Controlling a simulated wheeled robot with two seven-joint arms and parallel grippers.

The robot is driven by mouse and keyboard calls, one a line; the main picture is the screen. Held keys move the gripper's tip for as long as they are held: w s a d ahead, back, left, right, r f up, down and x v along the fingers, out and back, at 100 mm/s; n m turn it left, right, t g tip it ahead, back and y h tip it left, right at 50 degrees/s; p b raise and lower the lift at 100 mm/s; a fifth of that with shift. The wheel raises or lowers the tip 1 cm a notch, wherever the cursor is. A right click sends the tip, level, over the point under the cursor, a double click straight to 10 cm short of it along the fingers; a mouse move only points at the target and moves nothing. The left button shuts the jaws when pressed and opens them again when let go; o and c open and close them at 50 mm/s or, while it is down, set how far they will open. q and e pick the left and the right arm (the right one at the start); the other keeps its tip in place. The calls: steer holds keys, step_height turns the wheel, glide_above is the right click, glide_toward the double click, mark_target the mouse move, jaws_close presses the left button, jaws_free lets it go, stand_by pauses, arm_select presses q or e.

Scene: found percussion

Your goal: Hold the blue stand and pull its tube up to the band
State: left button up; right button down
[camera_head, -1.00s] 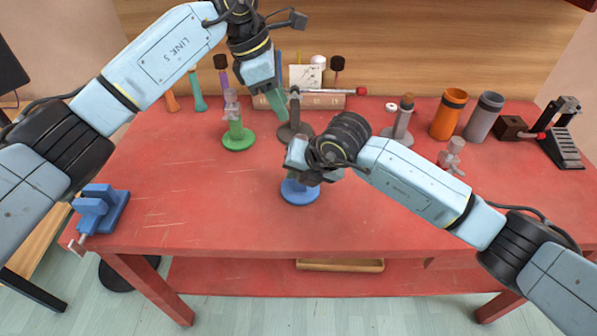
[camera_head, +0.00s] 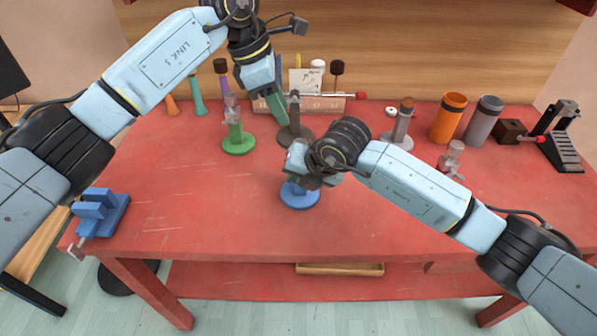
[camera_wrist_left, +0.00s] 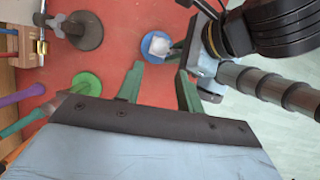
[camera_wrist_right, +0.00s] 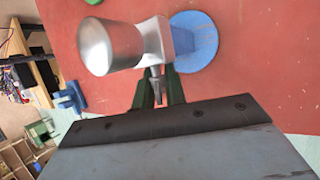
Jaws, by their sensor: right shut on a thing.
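The blue stand's round base (camera_head: 300,196) sits on the red table at front centre. In the right wrist view, the blue base (camera_wrist_right: 195,42) lies under a grey metal holder and a silver flared top (camera_wrist_right: 108,46). My right gripper (camera_head: 308,178) is at the stand, its green fingers shut on a small grey metal part at the holder's side. My left gripper (camera_head: 276,112) is higher and behind, pointing down. In the left wrist view its green fingers (camera_wrist_left: 158,84) are apart and empty, with the stand's base (camera_wrist_left: 155,46) beyond. I cannot make out the band.
A green stand (camera_head: 238,143) and a dark grey stand (camera_head: 294,132) stand close by my left gripper. A grey stand (camera_head: 399,138), an orange cup (camera_head: 449,118) and a grey cup (camera_head: 484,120) are at right. A blue vise (camera_head: 100,212) is at left. The front table area is clear.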

arm_select(q)
steer(key=d+r+m+y, duration=0.1)
steer(key=d+r+y, duration=0.2)
steer(key=d+y, duration=0.1)
steer(key=shift+g, duration=0.3)
steer(key=f, duration=1.1)
steer(key=shift+w+f, duration=0.3)
steer(key=shift+c, duration=0.5)
jaws_close()
